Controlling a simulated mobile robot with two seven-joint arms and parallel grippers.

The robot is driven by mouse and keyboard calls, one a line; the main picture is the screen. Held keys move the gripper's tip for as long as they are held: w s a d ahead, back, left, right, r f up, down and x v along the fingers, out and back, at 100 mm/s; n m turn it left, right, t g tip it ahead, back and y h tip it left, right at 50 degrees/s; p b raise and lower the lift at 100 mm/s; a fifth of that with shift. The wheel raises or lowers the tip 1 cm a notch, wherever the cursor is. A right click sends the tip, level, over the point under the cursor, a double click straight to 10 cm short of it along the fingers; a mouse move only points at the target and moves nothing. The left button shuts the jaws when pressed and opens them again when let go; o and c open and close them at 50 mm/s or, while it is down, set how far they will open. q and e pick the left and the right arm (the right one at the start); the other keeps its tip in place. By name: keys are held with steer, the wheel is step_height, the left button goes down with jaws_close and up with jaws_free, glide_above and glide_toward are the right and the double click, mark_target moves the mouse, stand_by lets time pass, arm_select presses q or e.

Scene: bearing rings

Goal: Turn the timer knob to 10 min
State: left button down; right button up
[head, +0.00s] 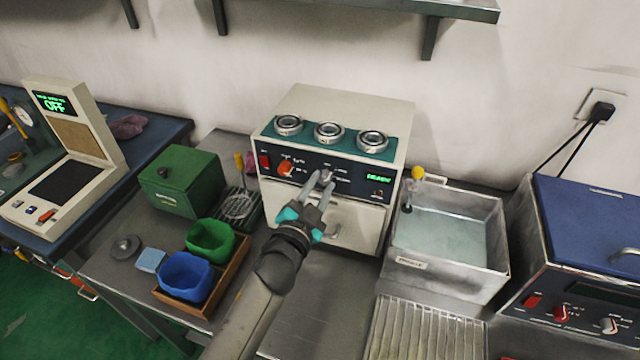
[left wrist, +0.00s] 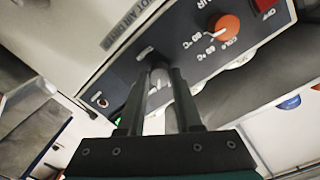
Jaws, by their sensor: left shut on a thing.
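The cream oven-like unit (head: 345,110) stands on the bench against the wall. Its dark front panel has a red-orange dial (head: 285,168), a timer knob and a green display reading what looks like READY. My left gripper (head: 322,182) reaches the middle of the panel. In the left wrist view, the fingers of my left gripper (left wrist: 160,88) are closed around the grey timer knob (left wrist: 160,75). The knob's pointer and scale are mostly hidden by the fingers. The red-orange dial (left wrist: 224,27) with temperature marks sits beside it. My right gripper is not in view.
Several bearing rings (head: 328,131) rest on the unit's teal top. To the right are a basin (head: 445,240) and a blue-topped unit (head: 590,225). To the left are a green box (head: 182,182), green and blue bins (head: 187,277) and a scale-like device (head: 70,160).

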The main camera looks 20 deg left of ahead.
arm_select(q)
steer(key=m, duration=1)
stand_by(0.6)
steer(key=c, duration=0.6)
jaws_free()
steer(key=shift+s, duration=0.1)
steer(key=s+b, duration=0.2)
steer(key=s, duration=1.3)
steer(key=shift+a+r+y, duration=0.2)
steer(key=shift+r+y, duration=0.1)
